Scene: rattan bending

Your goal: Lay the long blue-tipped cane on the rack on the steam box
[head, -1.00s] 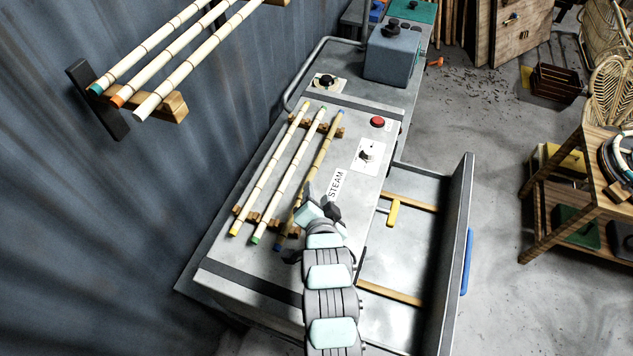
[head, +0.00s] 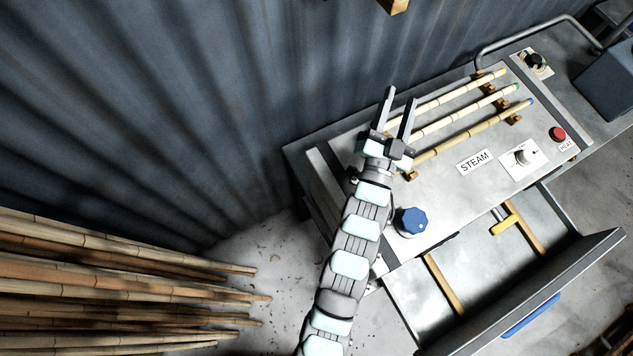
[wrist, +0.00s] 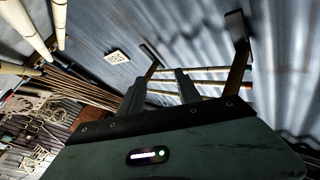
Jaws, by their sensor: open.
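The long blue-tipped cane (head: 470,133) lies on the rack (head: 514,119) on the steam box (head: 440,189). It is the nearest of three canes there, beside a green-tipped cane (head: 470,115) and a yellow-tipped cane (head: 460,93). Its blue right tip shows; its left end lies close to my arm. My gripper (head: 398,93) is open and empty, with its fingers apart, and overlaps the left part of the canes in the head view. Its height above them is hard to tell. In the wrist view my gripper (wrist: 162,78) faces the corrugated wall.
A wooden-bracketed wall rack (wrist: 238,72) with canes shows in the wrist view. A blue knob (head: 411,222) and red button (head: 557,134) sit on the box. A drawer-like tray (head: 480,265) stands open in front. Bundled canes (head: 120,285) lie at lower left.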

